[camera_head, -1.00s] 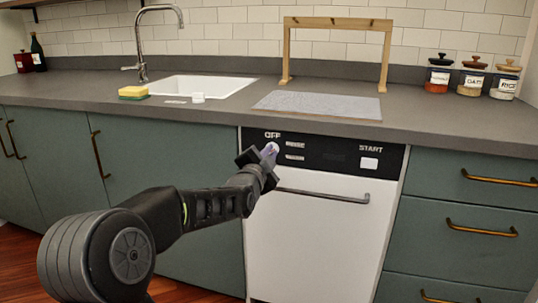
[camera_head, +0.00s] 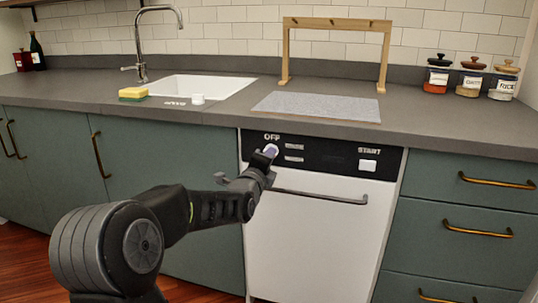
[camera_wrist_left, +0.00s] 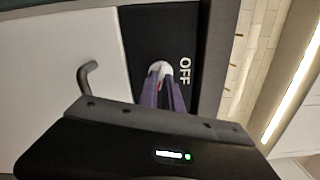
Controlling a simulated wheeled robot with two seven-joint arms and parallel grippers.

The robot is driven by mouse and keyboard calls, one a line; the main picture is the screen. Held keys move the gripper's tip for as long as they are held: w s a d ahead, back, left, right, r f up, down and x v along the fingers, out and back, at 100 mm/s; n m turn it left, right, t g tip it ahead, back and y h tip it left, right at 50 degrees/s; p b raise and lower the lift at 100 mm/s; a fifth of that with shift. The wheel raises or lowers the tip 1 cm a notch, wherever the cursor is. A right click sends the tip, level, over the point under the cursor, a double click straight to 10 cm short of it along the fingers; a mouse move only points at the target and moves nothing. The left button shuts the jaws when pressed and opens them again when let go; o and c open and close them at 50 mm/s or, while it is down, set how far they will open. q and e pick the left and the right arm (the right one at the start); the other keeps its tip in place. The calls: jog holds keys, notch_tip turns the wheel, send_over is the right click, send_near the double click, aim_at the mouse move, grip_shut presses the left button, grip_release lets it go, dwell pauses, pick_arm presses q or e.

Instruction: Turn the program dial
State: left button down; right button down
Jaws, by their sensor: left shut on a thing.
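The white, round program dial (camera_head: 271,149) sits below the word OFF on the dishwasher's black control panel (camera_head: 325,153). It also shows in the left wrist view (camera_wrist_left: 158,67), beside the OFF lettering. My left gripper (camera_head: 266,157) is at the dial, its purple-tipped fingers shut on it; in the left wrist view the fingers (camera_wrist_left: 163,88) reach up to the dial and hide part of it. The dishwasher (camera_head: 315,235) is white with its door upright. My right gripper is not in view.
The grey door handle (camera_head: 320,196) runs just below the panel, close to my left gripper. The START button (camera_head: 367,165) is to the right. The counter (camera_head: 210,115) edge overhangs above, holding a sponge (camera_head: 133,93), a grey mat (camera_head: 318,106) and several jars.

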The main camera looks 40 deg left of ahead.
pick_arm(q)
jog(key=shift+f+m+p, duration=0.1)
jog(key=shift+m+p, duration=0.2)
jog(key=shift+m, duration=1)
jog(key=c, duration=1.5)
grip_release()
jog(key=shift+s, duration=0.1)
jog(key=p+v, duration=0.1)
jog(key=v, duration=0.6)
jog(key=shift+s+d+p, duration=0.15)
jog(key=shift+s+p, duration=0.15)
